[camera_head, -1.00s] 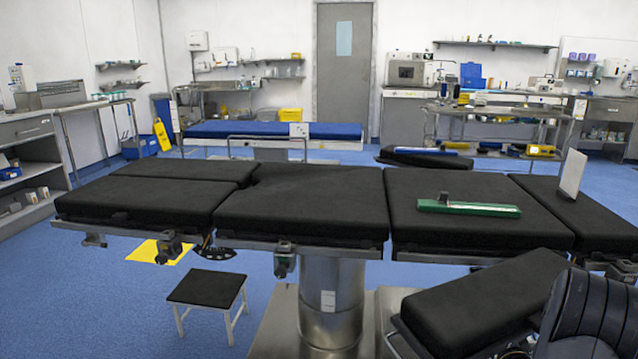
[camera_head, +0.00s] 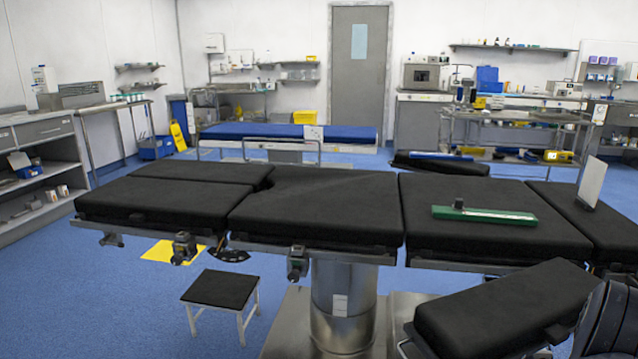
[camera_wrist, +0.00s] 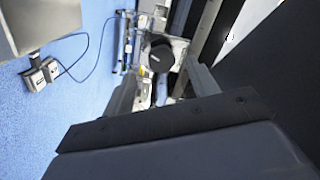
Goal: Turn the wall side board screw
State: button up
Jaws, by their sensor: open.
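The operating table with black pads (camera_head: 315,215) spans the head view. Two dark clamp-like fittings with screws hang on its near side rail, one at the left (camera_head: 184,248) and one near the column (camera_head: 298,262). I cannot tell which, if either, is the wall side board screw. In the wrist view, a round black knob (camera_wrist: 161,56) on a metal fitting shows beyond and between the fingertips of my gripper (camera_wrist: 160,80). My gripper is open, with nothing seen between its fingers. The gripper is out of the head view.
A green instrument (camera_head: 485,215) lies on the right pad, near an upright white panel (camera_head: 592,182). A black padded board (camera_head: 505,310) stands close at the lower right. A small stool (camera_head: 221,290) stands before the table. Blue floor (camera_head: 90,315) is clear at the left.

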jog(key=v, duration=0.6)
jog(key=w+d+n+b, duration=0.1)
jog(key=w+n+b, duration=0.4)
jog(key=n, duration=0.7)
jog(key=w+d+n+b, duration=0.2)
jog(key=w+n+b, duration=0.3)
jog(key=n, duration=0.6)
jog(key=shift+w+n+b, duration=0.25)
jog(key=shift+n+b, duration=0.15)
jog(key=shift+b, duration=0.3)
